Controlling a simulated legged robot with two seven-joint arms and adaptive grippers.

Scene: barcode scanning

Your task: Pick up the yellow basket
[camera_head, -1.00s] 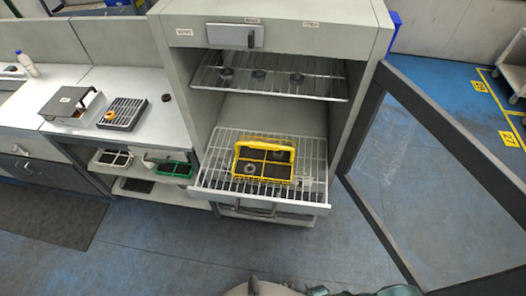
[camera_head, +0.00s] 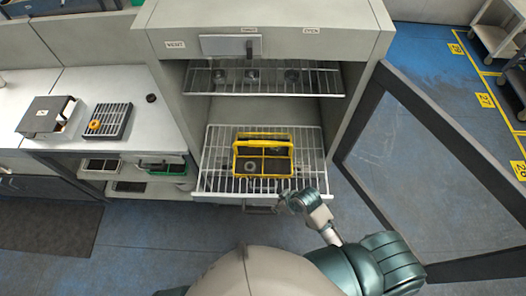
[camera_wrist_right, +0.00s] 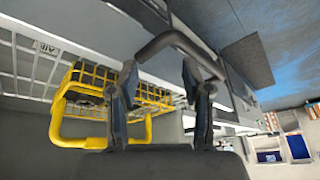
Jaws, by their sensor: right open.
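The yellow basket (camera_head: 262,156) sits on the pulled-out wire rack (camera_head: 214,184) of the open cabinet. It has divided compartments, a raised yellow handle bar and a round grey part inside. My right gripper (camera_head: 290,200) is just in front of the rack's right front edge, close to the basket but apart from it. In the right wrist view the basket (camera_wrist_right: 120,90) lies behind and left of my right gripper (camera_wrist_right: 162,98), whose fingers are spread with nothing between them. A dark bar handle (camera_wrist_right: 178,42) shows beyond the fingertips. My left gripper is not in view.
The cabinet's glass door (camera_head: 420,160) stands open on the right, near my right arm. An upper rack (camera_head: 262,80) holds several dark round parts. A counter (camera_head: 150,125) on the left carries a grey box (camera_head: 48,116) and a black tray (camera_head: 106,121).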

